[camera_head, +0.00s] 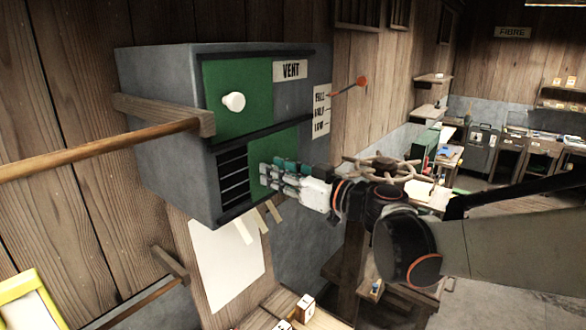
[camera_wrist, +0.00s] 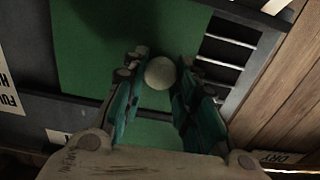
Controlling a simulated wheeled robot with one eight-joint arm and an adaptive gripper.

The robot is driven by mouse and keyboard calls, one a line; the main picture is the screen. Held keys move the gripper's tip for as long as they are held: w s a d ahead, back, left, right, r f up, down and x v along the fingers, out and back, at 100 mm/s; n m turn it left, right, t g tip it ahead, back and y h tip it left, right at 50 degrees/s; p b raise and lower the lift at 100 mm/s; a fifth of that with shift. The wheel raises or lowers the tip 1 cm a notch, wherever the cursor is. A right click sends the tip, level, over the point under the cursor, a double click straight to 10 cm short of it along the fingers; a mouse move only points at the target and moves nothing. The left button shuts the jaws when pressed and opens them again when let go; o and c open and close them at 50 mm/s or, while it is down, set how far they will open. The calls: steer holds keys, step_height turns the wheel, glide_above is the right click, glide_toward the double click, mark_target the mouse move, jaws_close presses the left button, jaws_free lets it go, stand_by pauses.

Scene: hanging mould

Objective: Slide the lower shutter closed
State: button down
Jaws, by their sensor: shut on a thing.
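The lower shutter (camera_head: 284,143) is a green panel in the bottom opening of a grey vent box (camera_head: 160,130). It covers the right part of that opening. Dark grille slats (camera_head: 233,175) show uncovered to its left. My gripper (camera_head: 266,174) is at the lower shutter, its fingers hiding the knob in the head view. In the wrist view the round pale knob (camera_wrist: 160,72) sits between my two fingers, which are shut on it. The green panel (camera_wrist: 85,45) fills the middle there, with the slats (camera_wrist: 225,42) on the right.
The upper shutter (camera_head: 240,75) is green with a white knob (camera_head: 233,101). A VENT sign (camera_head: 291,70) and a red-tipped lever (camera_head: 361,82) by a level label (camera_head: 321,110) are to the right. A wooden rail (camera_head: 100,150) juts out at the left.

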steer(key=s+a, duration=0.3)
steer(key=s, duration=0.2)
steer(key=s+a, duration=0.2)
steer(key=shift+s+a, duration=0.15)
steer(key=shift+a, duration=0.2)
steer(key=c, duration=1.3)
jaws_free()
steer(key=shift+s+a, duration=0.15)
steer(key=v, duration=1.2)
